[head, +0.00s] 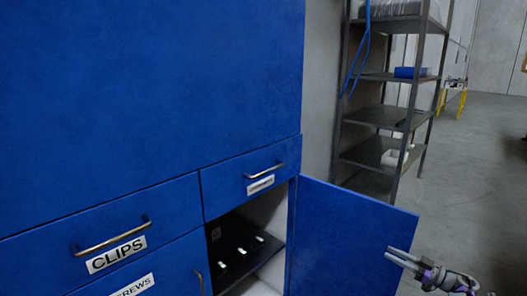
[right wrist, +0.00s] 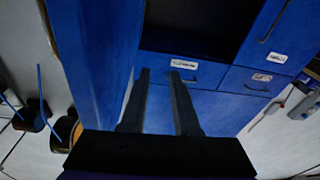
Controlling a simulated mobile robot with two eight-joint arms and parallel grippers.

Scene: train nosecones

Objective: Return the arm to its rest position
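My right gripper (head: 388,254) is at the lower right of the head view, beside the outer edge of the open blue cabinet door (head: 345,240). In the right wrist view its two dark fingers (right wrist: 157,76) stand apart with nothing between them, so it is open and empty. From the head view I cannot tell whether it touches the door. My left gripper is not in view.
The blue cabinet (head: 150,90) fills the left, with a closed CLIPS drawer (head: 110,225) and another closed drawer (head: 250,180). The open compartment holds a dark shelf (head: 262,250). A metal rack (head: 375,115) stands behind. Floor (head: 480,170) at right is clear.

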